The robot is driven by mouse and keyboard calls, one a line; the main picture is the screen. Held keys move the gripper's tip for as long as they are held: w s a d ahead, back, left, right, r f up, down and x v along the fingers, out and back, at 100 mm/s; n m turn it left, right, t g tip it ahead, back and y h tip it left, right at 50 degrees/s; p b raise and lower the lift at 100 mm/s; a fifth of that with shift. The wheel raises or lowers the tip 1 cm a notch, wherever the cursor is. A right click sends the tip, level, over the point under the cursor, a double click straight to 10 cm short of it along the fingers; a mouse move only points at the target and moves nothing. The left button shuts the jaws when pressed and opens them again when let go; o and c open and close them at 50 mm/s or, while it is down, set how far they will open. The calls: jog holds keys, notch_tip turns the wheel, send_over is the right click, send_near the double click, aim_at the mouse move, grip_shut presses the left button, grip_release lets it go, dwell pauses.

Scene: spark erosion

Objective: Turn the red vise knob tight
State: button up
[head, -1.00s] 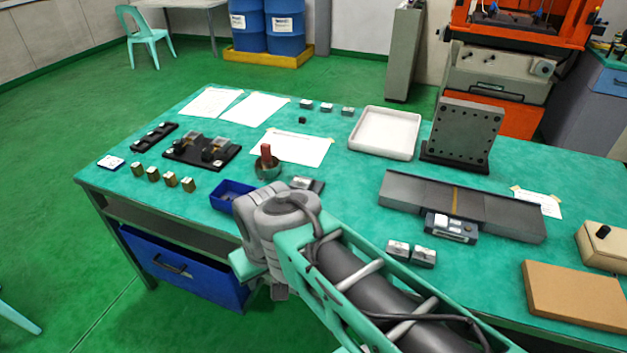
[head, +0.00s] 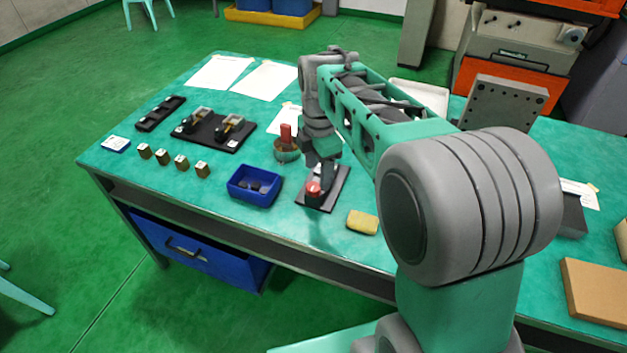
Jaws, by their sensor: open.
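The red knob (head: 313,188) is at the near end of a small vise on a dark base plate (head: 335,195), near the table's front edge. My gripper (head: 319,178) points down over the vise, with its open fingers close to the knob. It hides much of the vise body. I cannot tell whether the fingers touch the knob or stand just around it.
A blue bin (head: 255,186) stands left of the vise and a yellow block (head: 362,222) to its right. A round pot with a red-handled tool (head: 286,150) is just behind. Several brass blocks (head: 181,162) and a black two-clamp fixture (head: 214,133) are further left.

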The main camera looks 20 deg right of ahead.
aim_at(313, 186)
jog(key=w+n, duration=0.1)
jog(key=n, duration=0.1)
jog(key=w+f+n, duration=0.1)
jog(key=n, duration=0.1)
jog(key=w+n, duration=0.2)
jog(key=shift+f+g, duration=0.3)
notch_tip(313, 186, down, 8)
jog(key=shift+r+p, duration=0.15)
jog(key=shift+p, duration=0.25)
jog(key=shift+c, duration=0.5)
grip_shut()
